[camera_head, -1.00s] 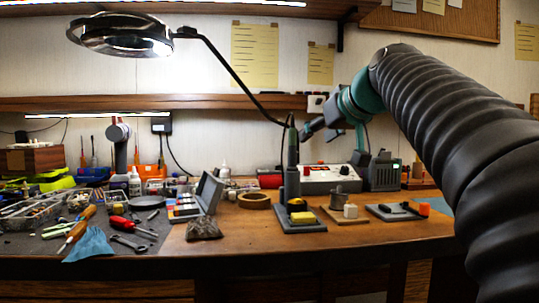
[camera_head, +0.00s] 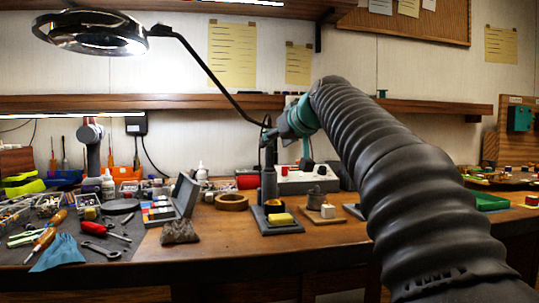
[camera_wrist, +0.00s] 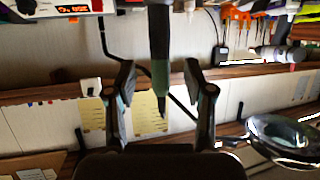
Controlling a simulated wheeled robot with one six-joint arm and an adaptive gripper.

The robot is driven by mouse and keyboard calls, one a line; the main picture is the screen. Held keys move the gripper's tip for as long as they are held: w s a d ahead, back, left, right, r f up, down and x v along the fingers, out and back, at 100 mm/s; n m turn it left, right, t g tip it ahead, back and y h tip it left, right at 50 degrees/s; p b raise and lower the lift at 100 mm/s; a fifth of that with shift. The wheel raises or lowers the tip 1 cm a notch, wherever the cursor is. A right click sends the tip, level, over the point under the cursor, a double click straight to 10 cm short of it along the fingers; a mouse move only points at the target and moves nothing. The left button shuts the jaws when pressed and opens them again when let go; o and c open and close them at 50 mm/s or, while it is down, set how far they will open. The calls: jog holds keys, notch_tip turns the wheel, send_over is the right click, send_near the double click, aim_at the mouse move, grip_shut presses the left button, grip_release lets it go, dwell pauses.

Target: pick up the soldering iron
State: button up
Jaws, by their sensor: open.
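The soldering iron (camera_head: 268,158) stands upright in its stand (camera_head: 282,229), with a yellow sponge (camera_head: 279,218) on the stand's base. In the wrist view, which is upside down, the iron (camera_wrist: 160,50) is a dark shaft with a green part and a narrow dark end. My gripper (camera_wrist: 159,78) is open, with one finger on each side of the iron in that picture. I see gaps on both sides and cannot tell the depth between them. In the head view my gripper (camera_head: 270,136) is small and dark at the iron's upper end.
A magnifier lamp (camera_head: 90,34) hangs at upper left, its thin arm (camera_head: 215,78) reaching down close to the iron. A tape roll (camera_head: 231,202), a hinged case (camera_head: 184,196) and a small pot (camera_head: 316,198) flank the stand. The bench front (camera_head: 240,243) is fairly clear.

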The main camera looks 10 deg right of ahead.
aim_at(272, 144)
jog(key=x, duration=0.4)
jog(key=shift+w+f, duration=0.1)
jog(key=shift+f, duration=0.05)
grip_shut()
jog(key=shift+p, duration=0.3)
